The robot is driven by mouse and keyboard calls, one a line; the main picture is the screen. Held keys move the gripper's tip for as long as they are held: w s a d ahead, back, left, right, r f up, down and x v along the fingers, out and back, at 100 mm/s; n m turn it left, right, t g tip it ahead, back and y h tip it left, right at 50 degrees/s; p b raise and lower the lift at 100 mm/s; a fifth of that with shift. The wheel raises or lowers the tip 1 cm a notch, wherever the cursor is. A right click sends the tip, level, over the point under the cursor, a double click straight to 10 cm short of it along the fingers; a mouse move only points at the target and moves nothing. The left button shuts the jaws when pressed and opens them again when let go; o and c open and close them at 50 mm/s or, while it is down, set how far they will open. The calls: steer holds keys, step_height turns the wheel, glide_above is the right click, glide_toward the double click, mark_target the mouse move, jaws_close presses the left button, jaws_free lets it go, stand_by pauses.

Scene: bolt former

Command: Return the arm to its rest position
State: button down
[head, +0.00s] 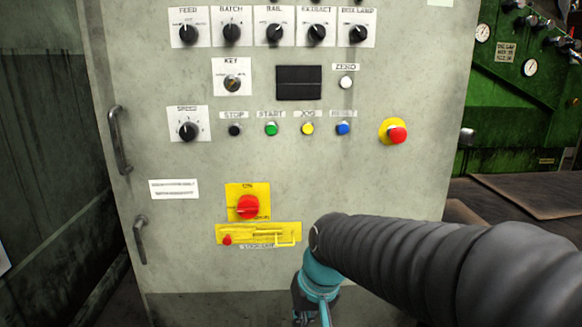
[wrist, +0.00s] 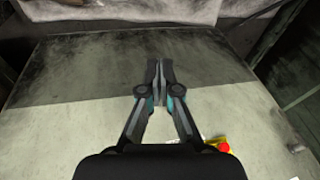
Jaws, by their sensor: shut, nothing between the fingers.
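My gripper (wrist: 159,72) is shut and empty in the wrist view, its two fingers meeting in front of the grey cabinet face (wrist: 80,122). In the head view my arm reaches in from the lower right, with its turquoise wrist at the bottom centre. There the fingers are mostly hidden at the lower edge. The wrist is in front of the lower part of the grey control cabinet (head: 190,265), just below the yellow lockout bar (head: 270,233). I cannot tell the gap between the fingers and the cabinet.
The cabinet carries a red rotary switch (head: 248,207), a red emergency stop (head: 397,135), several knobs and buttons, and two handles, the upper one (head: 120,140) at its left edge. A green machine with gauges (head: 529,67) stands behind right. A dark wall (head: 45,150) is at left.

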steer(key=s+d+r+m+t+h+p, duration=0.2)
steer(key=s+d+r+p, duration=0.3)
steer(key=s+d+r, duration=0.5)
steer(key=s+d+t, duration=0.1)
steer(key=s+d, duration=0.1)
steer(key=d, duration=0.2)
steer(key=shift+r+t+p, duration=0.15)
steer(key=shift+t+p, duration=0.15)
steer(key=shift+p, duration=0.1)
steer(key=shift+s, duration=0.1)
stand_by(0.8)
